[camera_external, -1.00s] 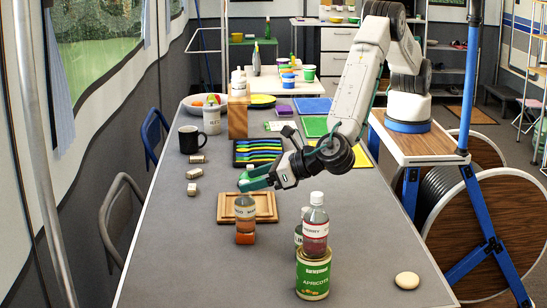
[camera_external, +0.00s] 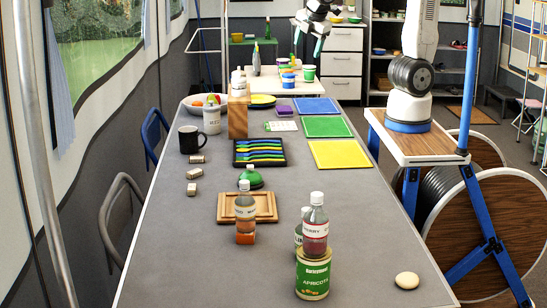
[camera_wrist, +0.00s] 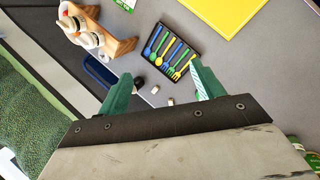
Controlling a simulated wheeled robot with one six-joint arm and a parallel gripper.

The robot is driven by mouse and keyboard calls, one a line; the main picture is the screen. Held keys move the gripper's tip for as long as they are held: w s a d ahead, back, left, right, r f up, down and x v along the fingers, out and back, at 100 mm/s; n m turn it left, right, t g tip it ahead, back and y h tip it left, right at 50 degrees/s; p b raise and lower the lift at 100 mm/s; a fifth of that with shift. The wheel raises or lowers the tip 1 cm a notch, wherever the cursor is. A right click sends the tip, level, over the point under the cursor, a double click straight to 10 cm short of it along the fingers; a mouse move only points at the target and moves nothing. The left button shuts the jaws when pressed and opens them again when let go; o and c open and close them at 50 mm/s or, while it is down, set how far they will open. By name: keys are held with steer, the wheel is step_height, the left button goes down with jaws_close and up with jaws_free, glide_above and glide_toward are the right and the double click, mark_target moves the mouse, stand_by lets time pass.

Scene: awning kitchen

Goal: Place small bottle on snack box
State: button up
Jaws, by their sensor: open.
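A small bottle (camera_external: 245,212) with amber contents, a pale label and a cap appears to stand upright on a small orange-brown box (camera_external: 245,238), at the front edge of the wooden tray. The printing on the box is too small to read, so I cannot tell for sure that it is the snack box. My gripper (camera_external: 308,34) is raised at the top of the external view, far behind and above the bottle. Its green fingers are spread and empty in the wrist view (camera_wrist: 160,88). The wrist view does not show the bottle or box.
A red bottle (camera_external: 315,230) stands on an apricot can (camera_external: 313,280) in front right. A green dome (camera_external: 250,179) is near the wooden tray (camera_external: 268,200). The cutlery tray (camera_external: 260,161), black mug (camera_external: 189,139) and wooden stand (camera_external: 237,118) stand farther back. The table's right front is mostly clear.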

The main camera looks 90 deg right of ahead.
steer(key=s+d+f+m+y, duration=0.1)
steer(key=s+m, duration=0.3)
steer(key=s, duration=0.5)
steer(key=s+d+f+m+y, duration=0.2)
steer(key=s+m, duration=0.3)
steer(key=s, duration=0.4)
steer(key=shift+s+g+y, duration=0.3)
steer(key=shift+y, duration=0.5)
